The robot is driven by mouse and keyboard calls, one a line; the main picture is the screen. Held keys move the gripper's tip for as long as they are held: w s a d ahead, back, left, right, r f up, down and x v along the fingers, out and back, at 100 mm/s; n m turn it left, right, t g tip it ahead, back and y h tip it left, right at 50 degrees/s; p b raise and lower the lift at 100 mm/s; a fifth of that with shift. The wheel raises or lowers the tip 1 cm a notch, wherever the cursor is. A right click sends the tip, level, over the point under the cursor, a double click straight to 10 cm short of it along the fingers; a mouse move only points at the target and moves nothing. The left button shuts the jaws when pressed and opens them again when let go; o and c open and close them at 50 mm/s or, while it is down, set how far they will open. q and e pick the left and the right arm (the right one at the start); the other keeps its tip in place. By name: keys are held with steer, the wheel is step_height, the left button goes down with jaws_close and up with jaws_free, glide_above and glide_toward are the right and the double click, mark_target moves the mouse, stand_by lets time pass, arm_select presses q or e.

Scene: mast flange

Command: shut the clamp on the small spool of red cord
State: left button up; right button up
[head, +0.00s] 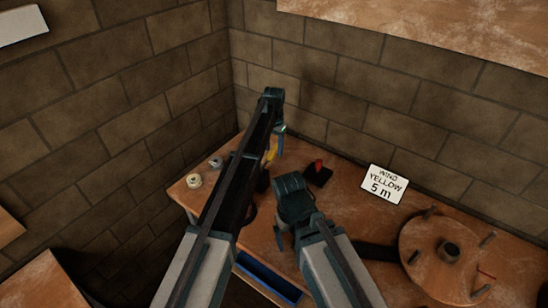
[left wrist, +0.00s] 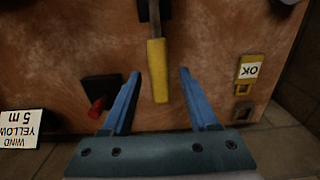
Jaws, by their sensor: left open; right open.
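A yellow handle (head: 271,151), which looks like the clamp's lever, stands out from a dark mount on the bench. In the left wrist view the yellow handle (left wrist: 157,72) points between the fingers of my left gripper (left wrist: 160,76). That gripper is open, with a clear gap on both sides of the handle. In the head view my left gripper (head: 277,147) is over the back of the bench, small and partly hidden. My right gripper (head: 281,238) is open, low over the front of the bench. I cannot make out the spool of red cord or the clamp's jaws.
A red lever on a black block (head: 318,176) and a sign reading "WIND YELLOW 5 m" (head: 384,184) stand to the right. A large wooden reel (head: 425,235) with pegs is farther right. Pale rolls (head: 193,181) lie left. Brick walls close the back.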

arm_select(q)
steer(key=shift+f+b, duration=0.3)
steer(key=shift+f, duration=0.35)
jaws_close()
stand_by(1.0)
